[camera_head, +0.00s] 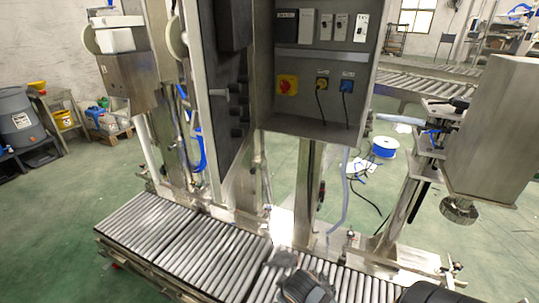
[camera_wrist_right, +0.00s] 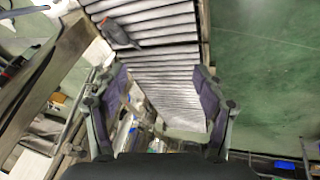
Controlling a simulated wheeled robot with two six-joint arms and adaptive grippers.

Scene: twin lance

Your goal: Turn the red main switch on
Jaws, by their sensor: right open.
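The red main switch (camera_head: 288,85) is a red rotary knob on a yellow square plate. It sits on the grey back panel inside the open electrical cabinet (camera_head: 318,132), at the upper middle of the head view. The knob's exact angle is too small to read. My right gripper (camera_wrist_right: 158,70) shows in the right wrist view with its two fingers wide apart and nothing between them. It points towards the roller conveyor, and the switch is not visible in that view. I cannot make out my left gripper in either view.
Yellow (camera_head: 321,84) and blue (camera_head: 347,86) connectors with hanging cables sit right of the switch. The cabinet door (camera_head: 222,110) stands open on the left. A roller conveyor (camera_head: 150,225) runs below. A dark object (camera_head: 305,288), unclear to me, shows at the bottom. A steel box (camera_head: 492,135) stands right.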

